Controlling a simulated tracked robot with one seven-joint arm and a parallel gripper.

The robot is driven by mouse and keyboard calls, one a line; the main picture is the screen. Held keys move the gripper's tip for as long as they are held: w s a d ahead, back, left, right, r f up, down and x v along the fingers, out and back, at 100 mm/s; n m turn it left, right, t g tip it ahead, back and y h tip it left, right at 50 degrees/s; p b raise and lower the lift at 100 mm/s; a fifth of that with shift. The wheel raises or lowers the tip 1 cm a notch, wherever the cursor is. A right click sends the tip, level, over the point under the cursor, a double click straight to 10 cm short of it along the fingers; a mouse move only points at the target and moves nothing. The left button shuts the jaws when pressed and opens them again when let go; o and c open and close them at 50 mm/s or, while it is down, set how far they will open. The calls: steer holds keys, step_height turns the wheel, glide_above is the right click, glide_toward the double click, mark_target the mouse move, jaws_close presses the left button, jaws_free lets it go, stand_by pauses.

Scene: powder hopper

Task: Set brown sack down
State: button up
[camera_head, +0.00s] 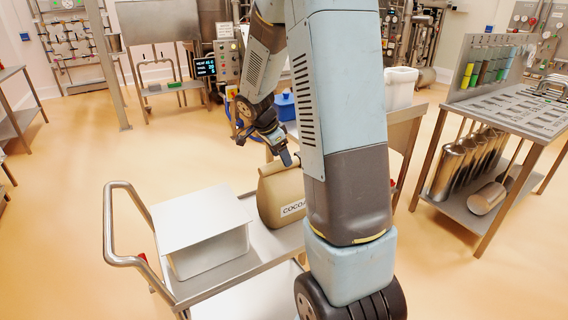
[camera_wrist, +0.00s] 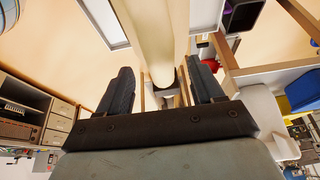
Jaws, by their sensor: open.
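The brown sack (camera_head: 280,193), labelled COCOA, stands upright on the top deck of a metal trolley (camera_head: 250,262). My arm hides its right side. My gripper (camera_head: 287,158) is at the top of the sack. In the wrist view my gripper (camera_wrist: 163,85) has its two dark fingers apart. The pale tan sack (camera_wrist: 155,35) shows between and beyond them, with gaps at both sides. I cannot tell whether a finger touches it.
A lidded white box (camera_head: 205,235) stands on the trolley left of the sack. The trolley's curved handle (camera_head: 122,225) is at the left. A blue tub (camera_head: 285,107) and white bin (camera_head: 400,87) stand behind. A steel table (camera_head: 515,112) is at right.

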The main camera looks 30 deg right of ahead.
steer(key=v, duration=0.6)
steer(key=shift+a+r, duration=0.1)
steer(key=shift+r, duration=0.15)
steer(key=shift+s+a+r, duration=0.2)
steer(key=shift+r, duration=0.3)
steer(key=s+a+r+n+t+y, duration=0.1)
steer(key=s+a+r+n, duration=0.3)
steer(key=s+n, duration=0.2)
steer(key=s+a+r+n+t+y, duration=0.2)
steer(key=s+a+r+n, duration=0.1)
steer(key=s, duration=0.7)
steer(key=s+a+r+n+t+y, duration=0.1)
steer(key=s+a+r+n, duration=0.3)
steer(key=s+n, duration=0.4)
steer(key=shift+s+a+r+n+t+y, duration=0.3)
steer(key=shift+s+r+t, duration=0.2)
steer(key=shift+r+t, duration=0.1)
